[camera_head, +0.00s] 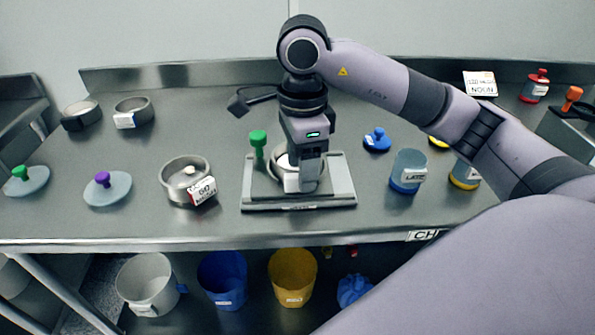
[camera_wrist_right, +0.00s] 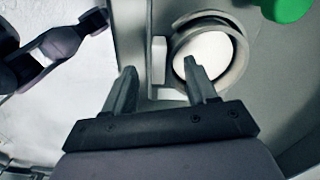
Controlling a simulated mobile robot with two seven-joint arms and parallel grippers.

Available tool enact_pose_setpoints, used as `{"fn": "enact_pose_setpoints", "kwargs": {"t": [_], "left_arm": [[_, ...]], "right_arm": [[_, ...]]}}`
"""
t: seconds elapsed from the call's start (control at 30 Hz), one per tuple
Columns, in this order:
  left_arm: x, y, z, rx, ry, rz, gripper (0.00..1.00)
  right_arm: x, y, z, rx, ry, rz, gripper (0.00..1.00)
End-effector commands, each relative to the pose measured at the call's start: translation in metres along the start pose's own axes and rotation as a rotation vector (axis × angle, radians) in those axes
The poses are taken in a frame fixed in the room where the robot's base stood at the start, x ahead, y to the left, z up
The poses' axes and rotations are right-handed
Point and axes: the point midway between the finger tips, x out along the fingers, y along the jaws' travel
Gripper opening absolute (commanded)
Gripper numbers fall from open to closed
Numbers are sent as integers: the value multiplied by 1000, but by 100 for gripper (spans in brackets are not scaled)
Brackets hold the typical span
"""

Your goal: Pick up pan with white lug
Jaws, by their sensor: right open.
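The pan with the white lug (camera_wrist_right: 240,62) is a round metal ring with a pale inside, resting on the grey sifter base (camera_head: 250,191) at the middle of the table. In the right wrist view its white lug (camera_wrist_right: 158,48) sticks out to the left. My right gripper (camera_wrist_right: 159,67) is open above it. One finger lies left of the lug in the picture and the other overlaps the pan's opening. I cannot tell whether they touch. In the head view my right wrist hides much of the pan. My left gripper is not in view.
A green knob (camera_head: 258,138) stands close behind-left on the base. A labelled mesh pan (camera_head: 174,184) lies left, with knobbed lids (camera_head: 118,192) beyond. Two pans (camera_head: 146,108) stand at the back left. Jars (camera_head: 409,166) and a blue-knobbed lid (camera_head: 376,143) stand right. Bins (camera_head: 292,279) are below.

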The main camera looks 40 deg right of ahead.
Motion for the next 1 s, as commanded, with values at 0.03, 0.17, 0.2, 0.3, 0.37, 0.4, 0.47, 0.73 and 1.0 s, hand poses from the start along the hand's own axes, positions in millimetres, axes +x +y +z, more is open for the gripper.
{"fn": "enact_pose_setpoints", "kwargs": {"t": [0.03,0.17,0.2,0.3,0.37,0.4,0.47,0.73,1.0], "left_arm": [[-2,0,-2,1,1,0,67],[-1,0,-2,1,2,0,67],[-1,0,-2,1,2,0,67],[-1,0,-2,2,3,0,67],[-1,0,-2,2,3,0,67],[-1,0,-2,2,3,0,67],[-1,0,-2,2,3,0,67],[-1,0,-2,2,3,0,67],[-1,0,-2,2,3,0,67]], "right_arm": [[8,1,1,-1,1,3,57],[22,0,0,0,0,1,57],[24,0,1,0,0,1,57],[26,0,1,-1,0,0,57],[26,0,1,-1,0,0,57],[26,0,1,-1,0,0,57],[26,0,1,-1,-1,0,54],[25,0,1,-1,-1,-1,0],[22,0,1,-1,-3,-2,0]]}}
